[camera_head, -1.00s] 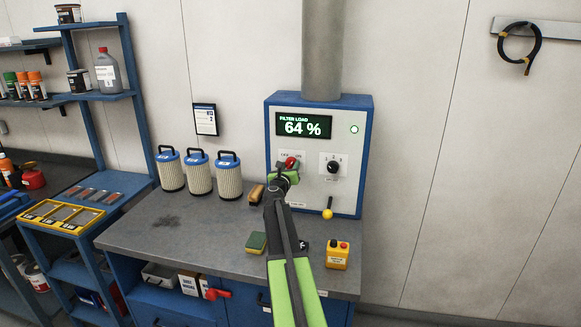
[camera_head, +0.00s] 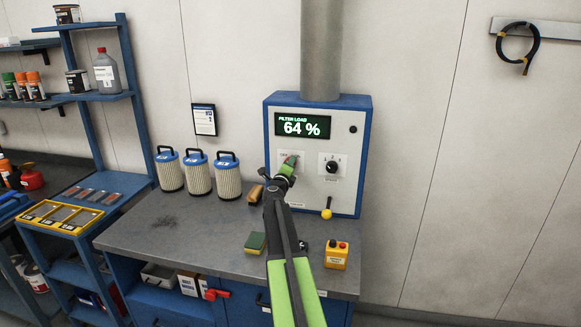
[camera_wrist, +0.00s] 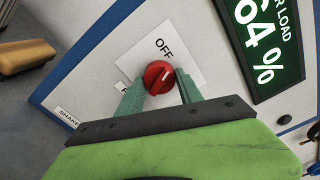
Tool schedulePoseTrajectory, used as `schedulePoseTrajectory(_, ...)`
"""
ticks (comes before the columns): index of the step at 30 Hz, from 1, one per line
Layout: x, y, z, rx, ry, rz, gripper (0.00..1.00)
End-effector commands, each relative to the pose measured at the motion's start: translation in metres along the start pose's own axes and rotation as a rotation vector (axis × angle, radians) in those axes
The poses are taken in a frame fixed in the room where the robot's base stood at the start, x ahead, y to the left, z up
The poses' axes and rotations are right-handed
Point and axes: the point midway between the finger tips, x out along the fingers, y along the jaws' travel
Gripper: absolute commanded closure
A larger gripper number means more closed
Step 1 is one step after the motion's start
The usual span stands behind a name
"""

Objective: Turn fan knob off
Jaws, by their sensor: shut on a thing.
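The fan knob (camera_wrist: 158,77) is a round red knob on a white plate (camera_wrist: 190,62) marked OFF, on the front of the control box. In the wrist view my gripper (camera_wrist: 160,90) is shut on the knob, one teal finger on each side of it. The knob has a short pale mark, and the OFF label stands beside it. In the head view my gripper (camera_head: 289,160) is at the left part of the blue-edged control box (camera_head: 367,170) and mostly hides the knob. The lamp (camera_head: 353,129) at the upper right of the box is dark.
The display (camera_head: 303,125) reads filter load 64 %. A black dial (camera_head: 332,167) and a yellow-tipped lever (camera_head: 327,213) are right of my gripper. Filter cartridges (camera_head: 199,178) stand on the bench to the left. A yellow button box (camera_head: 337,255) and a sponge (camera_head: 255,242) lie nearer.

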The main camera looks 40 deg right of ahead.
Motion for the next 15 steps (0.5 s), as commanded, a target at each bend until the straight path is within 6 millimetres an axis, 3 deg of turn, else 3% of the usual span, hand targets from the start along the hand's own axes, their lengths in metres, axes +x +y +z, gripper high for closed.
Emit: schedulePoseTrajectory(15,-0.0019,0.0016,0.0041,-0.34,-0.008,0.003,0.98)
